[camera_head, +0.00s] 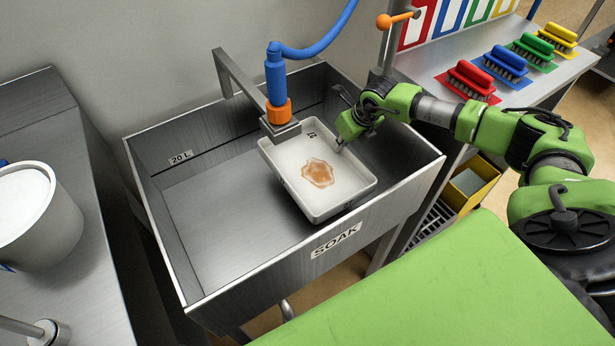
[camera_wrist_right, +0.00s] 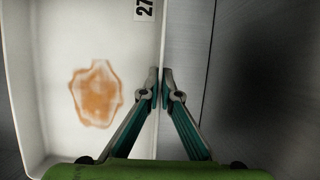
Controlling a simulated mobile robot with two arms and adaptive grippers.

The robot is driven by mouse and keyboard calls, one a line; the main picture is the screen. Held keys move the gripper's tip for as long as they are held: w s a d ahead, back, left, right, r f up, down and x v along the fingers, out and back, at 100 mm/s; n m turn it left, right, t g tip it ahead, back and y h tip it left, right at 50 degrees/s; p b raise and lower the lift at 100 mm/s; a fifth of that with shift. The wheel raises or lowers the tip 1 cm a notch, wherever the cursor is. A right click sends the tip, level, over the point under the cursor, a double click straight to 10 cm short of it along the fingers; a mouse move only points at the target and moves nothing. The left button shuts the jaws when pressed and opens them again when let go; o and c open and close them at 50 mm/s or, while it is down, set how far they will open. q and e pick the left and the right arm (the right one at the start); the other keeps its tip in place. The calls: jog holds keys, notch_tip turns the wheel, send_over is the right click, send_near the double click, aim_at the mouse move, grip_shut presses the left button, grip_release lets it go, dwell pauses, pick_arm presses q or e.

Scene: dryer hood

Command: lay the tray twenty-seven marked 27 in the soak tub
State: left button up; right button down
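The white tray (camera_head: 295,190) has an orange-brown stain and a small black-marked label (camera_head: 311,134). In the right wrist view the tray (camera_wrist_right: 60,140) shows a label reading 27 (camera_wrist_right: 144,9). The tray is within the walls of the steel soak tub (camera_head: 215,230), marked SOAK, toward its right side. I cannot tell whether its underside touches the tub floor. My right gripper (camera_head: 341,146) is at the tray's right rim. In the wrist view its fingers (camera_wrist_right: 161,86) are closed on both sides of the tray's wall. My left gripper is not in view.
A blue and orange spout (camera_head: 276,85) hangs at the tub's back, close above the tray's far edge. The tub's left half is clear. A grey bucket (camera_head: 35,215) stands on the left counter. Several coloured brushes (camera_head: 472,80) lie on the right bench.

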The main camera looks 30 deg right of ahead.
notch_tip(320, 180, down, 8)
jog(key=shift+r, duration=0.1)
dwell(0.4)
jog(key=c, duration=2.3)
grip_release()
jog(key=v, duration=1.2)
jog(key=shift+r, duration=0.1)
